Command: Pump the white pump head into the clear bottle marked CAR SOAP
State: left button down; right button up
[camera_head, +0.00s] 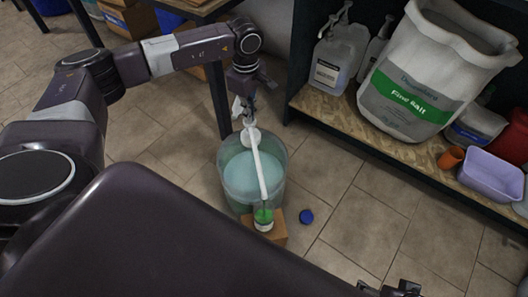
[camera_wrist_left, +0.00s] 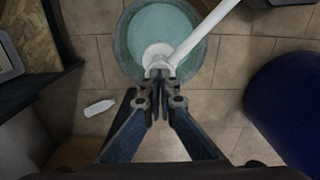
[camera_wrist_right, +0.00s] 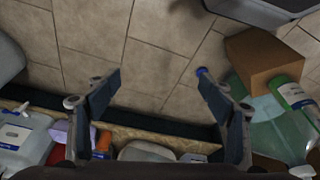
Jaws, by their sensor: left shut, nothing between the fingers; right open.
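The white pump head (camera_head: 250,134) stands on a translucent drum (camera_head: 228,180) of teal liquid. Its long white spout (camera_head: 263,170) reaches over a small clear bottle (camera_head: 263,222) with green on it, standing on a cardboard box (camera_head: 279,236). The bottle's lettering is too small to read; the bottle also shows in the right wrist view (camera_wrist_right: 294,95). My left gripper (camera_head: 246,112) is shut and empty, right above the pump head; in the left wrist view its fingertips (camera_wrist_left: 160,77) overlap the pump head (camera_wrist_left: 157,57), so contact is unclear. My right gripper (camera_wrist_right: 152,88) is open and empty, away from the bottle.
A blue cap (camera_head: 306,216) lies on the floor beside the box. A shelf (camera_head: 345,118) at the right holds a jug (camera_head: 338,58), a large salt bag (camera_head: 405,100) and a lilac tub (camera_head: 492,172). A white bottle (camera_wrist_left: 100,107) shows in the left wrist view.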

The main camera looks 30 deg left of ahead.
pick_arm(q)
jog(key=shift+f, duration=0.45)
jog(key=shift+s+f+b, duration=0.1)
jog(key=shift+f+b, duration=0.3)
jog(key=shift+b, duration=0.1)
jog(key=shift+f, duration=0.25)
jog(key=shift+r, duration=0.15)
pick_arm(e)
jog(key=v, duration=0.4)
pick_arm(q)
jog(key=shift+r+p, duration=0.4)
jog(key=shift+r, duration=0.2)
jog(key=shift+r+p, duration=0.7)
jog(key=shift+r, duration=0.3)
jog(key=shift+r+p, duration=0.75)
jog(key=shift+r, duration=0.7)
pick_arm(e)
jog(key=s+x, duration=0.2)
jog(key=x, duration=1.1)
jog(key=shift+s+f, duration=0.3)
jog(key=shift+f, duration=0.45)
pick_arm(q)
jog(key=shift+f, duration=0.1)
pick_arm(e)
jog(key=shift+g, duration=0.3)
